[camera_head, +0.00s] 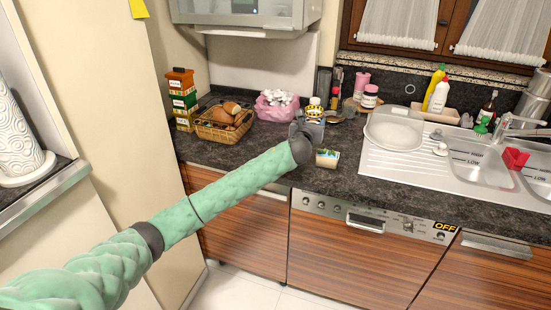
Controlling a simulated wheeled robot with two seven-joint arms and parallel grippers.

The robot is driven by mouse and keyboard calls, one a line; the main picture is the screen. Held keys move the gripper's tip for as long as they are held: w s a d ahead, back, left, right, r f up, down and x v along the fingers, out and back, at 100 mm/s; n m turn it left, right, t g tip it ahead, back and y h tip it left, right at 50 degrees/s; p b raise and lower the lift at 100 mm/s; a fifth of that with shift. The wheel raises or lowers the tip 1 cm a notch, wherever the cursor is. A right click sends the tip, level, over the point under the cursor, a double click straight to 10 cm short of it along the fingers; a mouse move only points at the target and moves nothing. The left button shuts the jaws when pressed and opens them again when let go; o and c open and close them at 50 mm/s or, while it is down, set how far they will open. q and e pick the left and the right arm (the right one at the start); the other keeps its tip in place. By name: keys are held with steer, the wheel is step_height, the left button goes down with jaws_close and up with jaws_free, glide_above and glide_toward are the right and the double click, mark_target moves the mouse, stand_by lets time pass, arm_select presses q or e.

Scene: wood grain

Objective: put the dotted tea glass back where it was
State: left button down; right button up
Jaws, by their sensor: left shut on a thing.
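My left arm reaches in from the lower left to the dark counter. My left gripper (314,120) is over the counter, between the pink bag and the sink. It is shut on a small yellow-and-dark patterned vessel (315,111), which looks like the dotted tea glass; its pattern is too small to read clearly. The fingers hide its lower part, and I cannot tell whether it touches the counter. My right gripper is out of view.
A small box (327,158) sits at the counter's front edge beside my gripper. A bread basket (223,124) and pink bag (275,106) stand left. Jars (369,97) and utensils crowd behind. A plate (394,132) lies on the drainboard to the right.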

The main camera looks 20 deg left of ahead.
arm_select(q)
steer(key=shift+a+f, duration=0.15)
steer(key=shift+a, duration=0.05)
steer(key=shift+s+a+f+p, duration=0.35)
steer(key=shift+a+f+p, duration=0.4)
steer(key=shift+a+f, duration=1.05)
steer(key=shift+s+a+f+p, duration=0.3)
steer(key=shift+a+f+p, duration=0.45)
steer(key=shift+a+f, duration=1.05)
steer(key=shift+s+a+f+p, duration=0.35)
steer(key=shift+a+f+p, duration=0.4)
steer(key=shift+a+f, duration=1.05)
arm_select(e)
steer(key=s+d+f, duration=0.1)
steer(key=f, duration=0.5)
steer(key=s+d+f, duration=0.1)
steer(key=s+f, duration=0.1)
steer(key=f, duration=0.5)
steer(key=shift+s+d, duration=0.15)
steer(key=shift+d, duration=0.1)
arm_select(q)
steer(key=shift+f, duration=0.1)
steer(key=shift+c, duration=2.3)
jaws_free()
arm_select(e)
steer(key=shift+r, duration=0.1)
